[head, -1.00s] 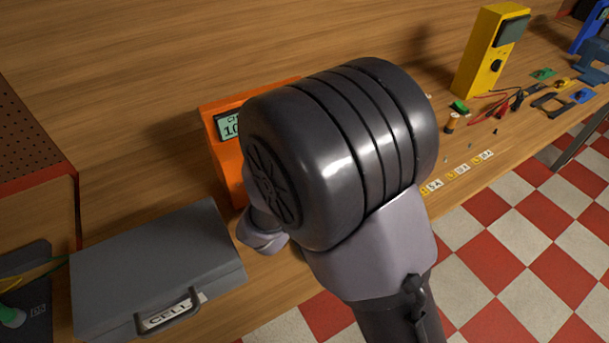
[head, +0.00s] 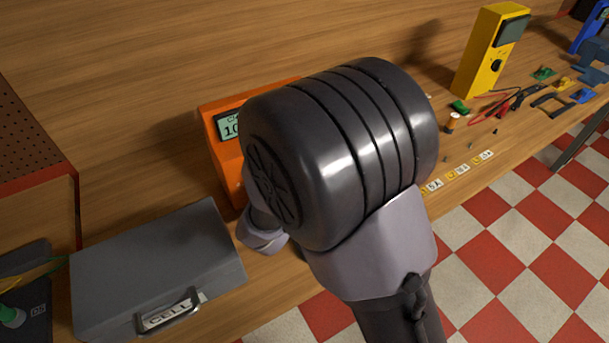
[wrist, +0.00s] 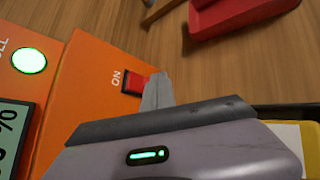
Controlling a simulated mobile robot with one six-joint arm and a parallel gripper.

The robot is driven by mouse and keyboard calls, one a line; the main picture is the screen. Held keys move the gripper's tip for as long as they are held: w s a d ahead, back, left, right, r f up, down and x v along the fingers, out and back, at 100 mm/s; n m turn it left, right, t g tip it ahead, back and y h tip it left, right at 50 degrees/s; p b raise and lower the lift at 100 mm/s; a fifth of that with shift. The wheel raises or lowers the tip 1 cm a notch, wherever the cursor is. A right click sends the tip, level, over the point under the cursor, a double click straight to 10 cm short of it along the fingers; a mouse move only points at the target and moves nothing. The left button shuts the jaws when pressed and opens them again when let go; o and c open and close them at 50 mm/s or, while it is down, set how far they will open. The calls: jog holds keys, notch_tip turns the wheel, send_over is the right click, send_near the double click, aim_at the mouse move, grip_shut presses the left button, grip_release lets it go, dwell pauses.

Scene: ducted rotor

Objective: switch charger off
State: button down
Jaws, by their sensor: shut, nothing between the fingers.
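The orange charger (head: 222,157) stands on the bench behind my arm in the head view, with part of its lit display (head: 230,126) showing. In the wrist view the charger's orange front (wrist: 85,85) fills the left side. It bears a red switch (wrist: 134,84) marked ON, a round green lit button (wrist: 29,60) and a display edge. My gripper (wrist: 158,88) is shut and empty, its fingertips right beside the red switch, overlapping its right edge in the picture. I cannot tell whether they touch. In the head view my arm hides the switch and the fingertips.
A grey case (head: 155,270) marked CELL lies left of the charger. A yellow meter (head: 490,50) stands at the back right, with leads and small parts near it. A red object (wrist: 235,12) lies at the top of the wrist view.

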dwell(0.3)
jog(key=shift+w+a+f+b, duration=0.15)
jog(key=shift+w+a+b, duration=0.1)
jog(key=shift+w+b, duration=0.15)
jog(key=shift+w+a+f, duration=0.2)
jog(key=shift+w, duration=0.05)
dwell(0.8)
jog(key=shift+s+d+b, duration=0.1)
jog(key=shift+s+b, duration=0.05)
jog(key=shift+b, duration=0.15)
jog(key=shift+s+d+r, duration=0.3)
jog(key=shift+s+d, duration=0.05)
jog(key=shift+s, duration=0.15)
jog(key=shift+s+d+r+b, duration=0.1)
jog(key=shift+s+d+r, duration=0.3)
jog(key=shift+s, duration=0.25)
jog(key=shift+s+d+r+b, duration=0.1)
jog(key=shift+s+d+r, duration=0.2)
jog(key=shift+s+d, duration=0.25)
jog(key=shift+s+d+r+b, duration=0.1)
jog(key=shift+s+d+r, duration=0.25)
jog(key=shift+s, duration=0.35)
